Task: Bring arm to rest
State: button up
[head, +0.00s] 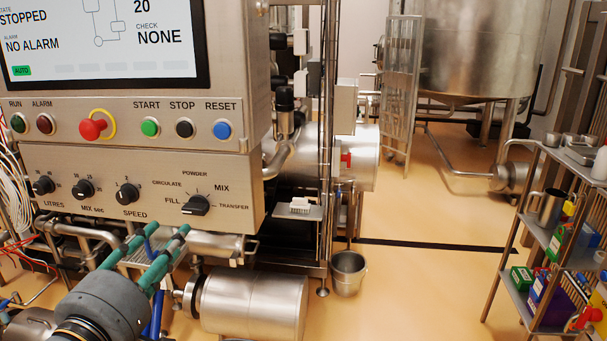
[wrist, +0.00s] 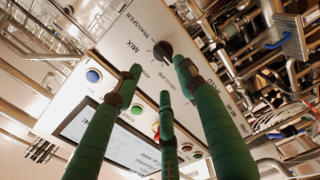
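My gripper (head: 168,232) is at the lower left of the head view, in front of and below the control panel (head: 100,160). Its green fingers are spread apart with nothing seen between them. In the wrist view my gripper (wrist: 158,78) shows three separated green fingers, with the panel behind them. The mode selector knob (head: 196,205) is above and right of the fingertips in the head view. In the wrist view the knob (wrist: 162,50) appears close to the right finger's tip, but I cannot tell whether they touch. The screen (head: 100,40) reads STOPPED and NO ALARM.
Pipes (head: 85,232) and a steel cylinder (head: 255,305) lie below the panel near my arm. A bucket (head: 348,272) stands on the floor beside the frame. A shelf cart (head: 525,275) with containers is at right.

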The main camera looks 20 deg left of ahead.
aim_at(194, 211)
jog(key=w, duration=0.6)
jog(key=w+a, duration=0.1)
jog(key=w, duration=0.3)
jog(key=shift+s, duration=0.1)
jog(key=shift+s, duration=0.1)
